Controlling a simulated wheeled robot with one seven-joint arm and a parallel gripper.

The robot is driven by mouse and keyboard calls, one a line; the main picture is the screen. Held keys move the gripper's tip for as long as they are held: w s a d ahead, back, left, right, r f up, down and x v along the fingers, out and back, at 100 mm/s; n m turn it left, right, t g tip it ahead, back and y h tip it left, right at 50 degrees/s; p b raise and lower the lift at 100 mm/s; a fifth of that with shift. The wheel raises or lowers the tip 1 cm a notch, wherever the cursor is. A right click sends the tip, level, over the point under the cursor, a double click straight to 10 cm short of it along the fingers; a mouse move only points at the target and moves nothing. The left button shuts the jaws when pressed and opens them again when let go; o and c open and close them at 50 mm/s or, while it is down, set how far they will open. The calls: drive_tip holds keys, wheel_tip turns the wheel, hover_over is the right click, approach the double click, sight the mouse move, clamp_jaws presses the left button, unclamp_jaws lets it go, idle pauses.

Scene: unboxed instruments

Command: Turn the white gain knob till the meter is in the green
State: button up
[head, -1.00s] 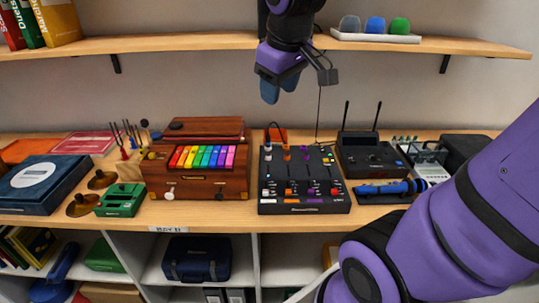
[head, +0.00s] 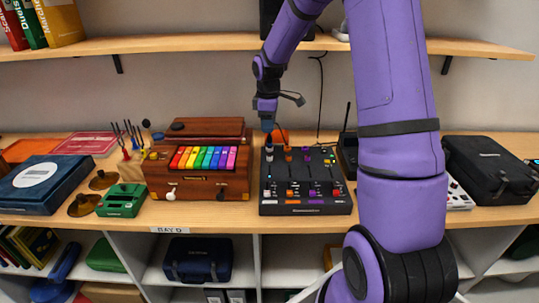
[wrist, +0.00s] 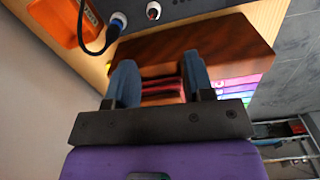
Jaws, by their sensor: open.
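The dark mixer (head: 322,180) stands on the bench, with rows of coloured knobs and sliders. A small whitish knob (head: 269,158) shows at its upper left; I cannot tell for sure that it is the gain knob. In the wrist view, a white-topped knob (wrist: 153,11) shows on a dark panel at the top edge. No meter reading can be made out. My gripper (head: 268,125) hangs above the mixer's back left corner. In the wrist view my gripper (wrist: 161,78) is open and empty, its blue fingers apart over the wooden instrument, not around a knob.
The wooden instrument with rainbow keys (head: 204,157) stands close left of the mixer. A black cable with a blue-ringed plug (wrist: 117,22) rises near an orange thing (wrist: 65,22). The upper shelf (head: 190,43) overhangs behind. My arm hides bench space right of the mixer.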

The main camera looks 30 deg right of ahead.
sight(270, 156)
drive_tip(key=f, duration=0.9)
drive_tip(key=w+d+f, duration=0.1)
drive_tip(key=f, duration=0.3)
drive_tip(key=shift+f, duration=0.15)
clamp_jaws()
drive_tip(key=m, duration=0.3)
drive_tip(key=shift+m, duration=2.7)
